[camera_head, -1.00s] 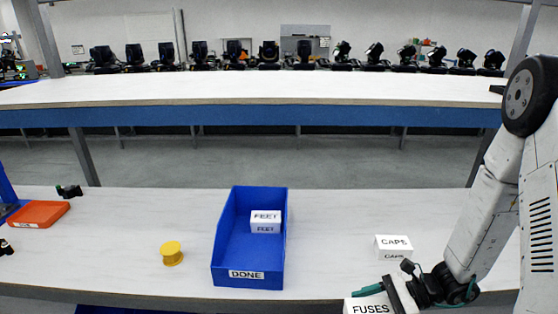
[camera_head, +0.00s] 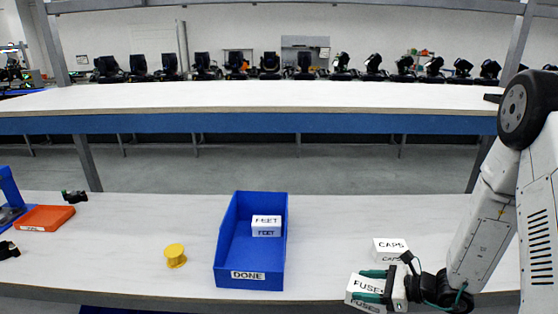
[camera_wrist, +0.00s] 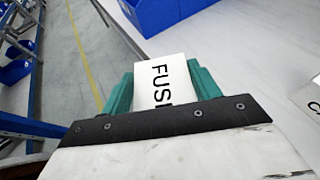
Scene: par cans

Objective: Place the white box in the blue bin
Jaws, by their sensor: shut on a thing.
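My gripper (camera_head: 375,285) is shut on a white box labelled FUSES (camera_head: 362,287) at the table's front edge on the right. In the wrist view, the green fingers grip the FUSES box (camera_wrist: 163,75) on both sides. A second white box, labelled CAPS (camera_head: 389,246), stands on the table just behind it; a corner of it shows at the right of the wrist view. The blue bin labelled DONE (camera_head: 226,268) stands left of my gripper. A white box labelled FEET (camera_head: 266,222) is inside the bin, towards its back right.
A yellow spool (camera_head: 175,256) stands left of the bin. An orange tray (camera_head: 44,218) and small black parts lie at the far left. The table (camera_head: 325,225) is clear between the bin and the CAPS box. A raised shelf (camera_head: 250,95) runs behind.

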